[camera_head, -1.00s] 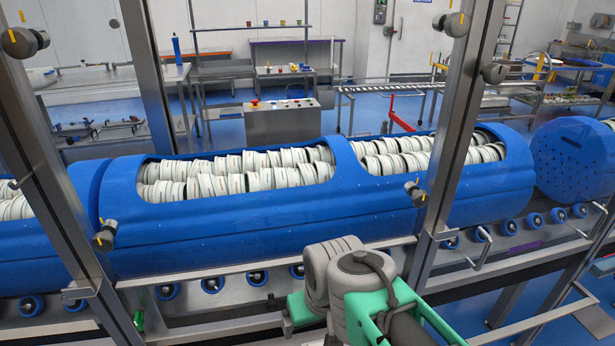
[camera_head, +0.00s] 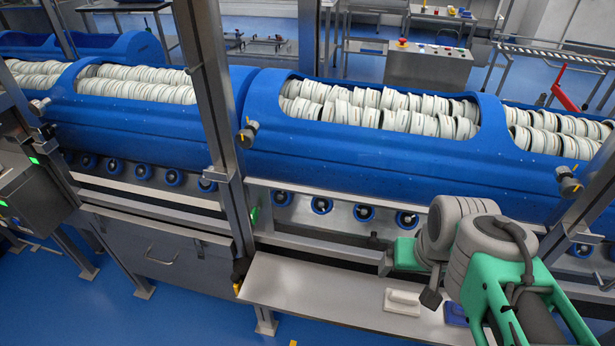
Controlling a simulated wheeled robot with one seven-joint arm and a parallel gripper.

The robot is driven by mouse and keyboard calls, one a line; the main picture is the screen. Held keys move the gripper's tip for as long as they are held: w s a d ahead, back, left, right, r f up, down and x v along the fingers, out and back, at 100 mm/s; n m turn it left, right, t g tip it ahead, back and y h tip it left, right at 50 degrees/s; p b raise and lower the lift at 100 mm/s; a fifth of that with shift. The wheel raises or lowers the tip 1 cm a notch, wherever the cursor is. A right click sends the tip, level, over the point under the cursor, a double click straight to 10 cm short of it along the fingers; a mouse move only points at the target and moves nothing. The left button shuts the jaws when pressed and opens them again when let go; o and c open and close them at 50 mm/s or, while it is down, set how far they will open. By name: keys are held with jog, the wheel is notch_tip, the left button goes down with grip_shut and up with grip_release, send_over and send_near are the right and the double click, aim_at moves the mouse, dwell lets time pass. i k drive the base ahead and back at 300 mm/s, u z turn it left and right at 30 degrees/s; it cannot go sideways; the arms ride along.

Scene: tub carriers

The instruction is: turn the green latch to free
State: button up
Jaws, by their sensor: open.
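A small green latch (camera_head: 254,215) shows on the lower part of the steel post, left of centre, just under the blue tub carrier (camera_head: 370,165). It is small in the view, and I cannot tell which way it is turned. My gripper (camera_head: 386,263) is at the lower right, at the end of my grey and green arm, pointing left. It is open, holds nothing I can see, and is well to the right of the latch, apart from it. My own wrist hides part of the gripper.
A steel shelf (camera_head: 300,295) with a white block (camera_head: 402,302) and a blue item (camera_head: 455,313) lies below the gripper. Upright posts (camera_head: 212,100) with clamp knobs stand before the carriers. A control box (camera_head: 40,205) with green lights is at the left. Blue floor is clear at lower left.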

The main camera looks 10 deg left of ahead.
aim_at(255, 213)
jog(key=u, duration=0.6)
jog(key=k, duration=0.95)
jog(key=u, duration=1.55)
jog(key=i, duration=1.25)
jog(key=u, duration=0.35)
